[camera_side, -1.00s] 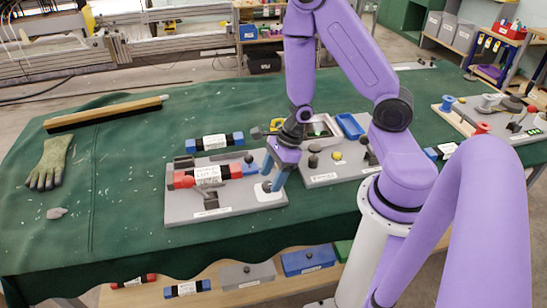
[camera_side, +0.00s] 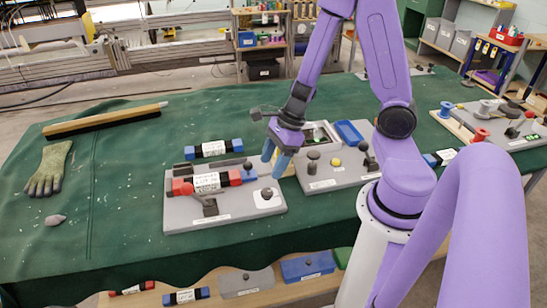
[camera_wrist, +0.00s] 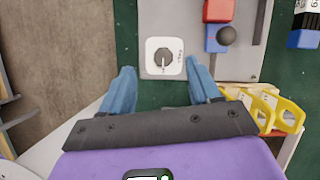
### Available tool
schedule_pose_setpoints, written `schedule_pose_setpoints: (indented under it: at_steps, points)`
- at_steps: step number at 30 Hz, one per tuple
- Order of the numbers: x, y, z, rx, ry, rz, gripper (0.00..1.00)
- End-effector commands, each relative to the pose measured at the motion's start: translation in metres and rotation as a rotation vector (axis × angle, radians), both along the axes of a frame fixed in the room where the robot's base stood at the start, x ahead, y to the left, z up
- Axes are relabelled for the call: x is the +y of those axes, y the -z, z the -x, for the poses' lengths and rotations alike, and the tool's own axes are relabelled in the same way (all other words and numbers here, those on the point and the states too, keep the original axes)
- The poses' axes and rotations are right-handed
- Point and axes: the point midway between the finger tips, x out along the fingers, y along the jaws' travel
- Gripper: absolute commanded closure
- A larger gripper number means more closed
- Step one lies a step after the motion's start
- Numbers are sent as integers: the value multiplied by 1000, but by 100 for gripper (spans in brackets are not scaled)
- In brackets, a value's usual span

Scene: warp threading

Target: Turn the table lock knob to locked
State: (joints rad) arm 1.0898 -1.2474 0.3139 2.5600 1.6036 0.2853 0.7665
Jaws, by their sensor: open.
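The table lock knob (camera_wrist: 163,57) is a dark round dial on a white square plate in the wrist view. A pale mark on it points toward the bottom of that picture; the lettering beside it is too small to read. In the side view the knob (camera_side: 267,194) sits at the right end of the grey fixture board (camera_side: 225,214). My gripper (camera_side: 276,156) is open, with blue fingers pointing down, above and behind the knob and apart from it. In the wrist view my gripper (camera_wrist: 161,68) has nothing between its fingers, and the knob shows in the gap.
A red-and-blue-ended labelled spool (camera_side: 207,182) lies on the board, with a dark lever (camera_side: 208,206) in front. Another grey board (camera_side: 325,180) with knobs stands close on the right. A glove (camera_side: 48,169) and a brush (camera_side: 105,117) lie left on the green cloth.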

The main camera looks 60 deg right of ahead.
Motion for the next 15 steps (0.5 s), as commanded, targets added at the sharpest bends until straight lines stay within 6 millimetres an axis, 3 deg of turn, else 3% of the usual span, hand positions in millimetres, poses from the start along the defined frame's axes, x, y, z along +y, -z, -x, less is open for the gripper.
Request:
schedule_pose_setpoints:
  at_steps: [15]
  points:
    - [-1,-8,0,-1,3,4,38]
